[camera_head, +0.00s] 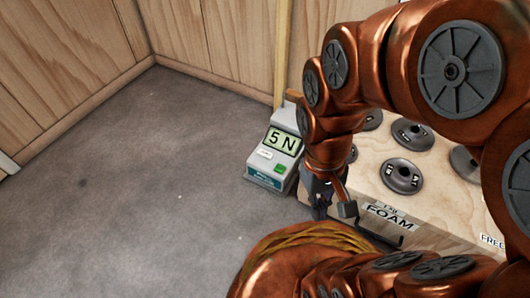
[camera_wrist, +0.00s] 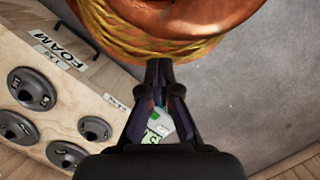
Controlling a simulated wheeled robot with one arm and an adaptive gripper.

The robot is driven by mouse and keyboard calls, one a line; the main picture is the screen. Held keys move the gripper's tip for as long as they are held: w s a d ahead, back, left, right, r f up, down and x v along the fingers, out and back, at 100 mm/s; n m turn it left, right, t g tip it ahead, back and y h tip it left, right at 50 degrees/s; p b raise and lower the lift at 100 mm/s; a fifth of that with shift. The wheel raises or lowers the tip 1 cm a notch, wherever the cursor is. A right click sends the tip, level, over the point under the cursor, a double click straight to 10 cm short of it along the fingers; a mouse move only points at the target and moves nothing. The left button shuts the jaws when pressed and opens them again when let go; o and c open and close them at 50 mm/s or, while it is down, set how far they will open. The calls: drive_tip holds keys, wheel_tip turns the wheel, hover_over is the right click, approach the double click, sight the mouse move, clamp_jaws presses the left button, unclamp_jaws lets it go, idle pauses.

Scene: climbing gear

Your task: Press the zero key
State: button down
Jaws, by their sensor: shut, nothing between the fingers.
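A pale grey force gauge (camera_head: 257,165) stands on the grey floor by the wooden wall. Its lit green display (camera_head: 283,142) reads "5 N". Below the display is a green key (camera_head: 282,168), which I take to be the zero key; its lettering is too small to read. My gripper (camera_head: 322,208) is shut and empty, to the lower right of the gauge and apart from it in the head view. In the wrist view, the shut gripper (camera_wrist: 159,66) hides much of the gauge (camera_wrist: 165,124); part of it shows between the fingers.
A wooden box (camera_head: 432,163) labelled "FOAM", with several dark round weights on it, stands right of the gauge. A pale post (camera_head: 282,55) rises behind the gauge. Wooden walls close off the back. The grey floor (camera_head: 130,190) to the left is clear.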

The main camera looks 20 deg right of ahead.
wheel_tip(320, 180, up, 13)
drive_tip(key=s+p, duration=0.2)
drive_tip(key=p, duration=0.9)
drive_tip(key=shift+s+f+g+p, duration=0.15)
drive_tip(key=shift+s+g+p, duration=0.15)
drive_tip(key=shift+s+g, duration=0.1)
drive_tip(key=shift+a, duration=0.2)
